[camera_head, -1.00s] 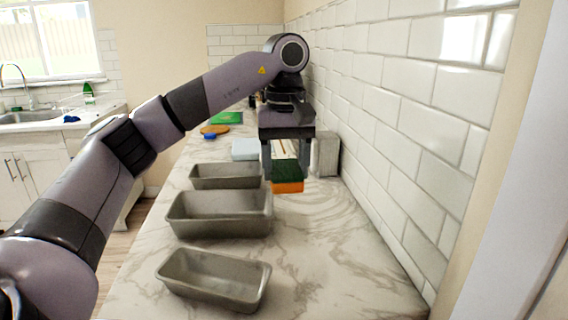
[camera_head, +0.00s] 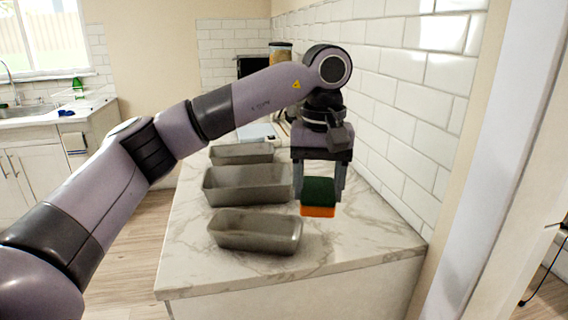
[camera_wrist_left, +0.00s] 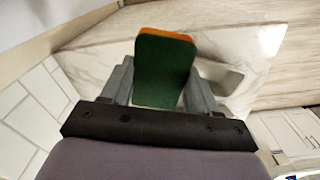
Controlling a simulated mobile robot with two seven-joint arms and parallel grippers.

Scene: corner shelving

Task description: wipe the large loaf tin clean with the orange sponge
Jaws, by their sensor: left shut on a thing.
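The sponge (camera_head: 318,210) has an orange body and a dark green pad on top. My left gripper (camera_head: 319,188) is shut on it and holds it to the right of the tins; any gap to the counter is hard to judge. In the left wrist view the sponge (camera_wrist_left: 163,70) sits between the fingers, green face toward the camera. Three grey loaf tins stand in a row: the middle one (camera_head: 247,186) looks largest, with a front tin (camera_head: 257,231) and a smaller back tin (camera_head: 241,153). All look empty inside. My right gripper is out of view.
The marble counter (camera_head: 365,238) has free room at its front right. A white tiled wall (camera_head: 410,125) bounds it on the right. A pale blue box-like thing (camera_head: 257,132) lies behind the tins. A sink (camera_head: 32,112) is at the far left.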

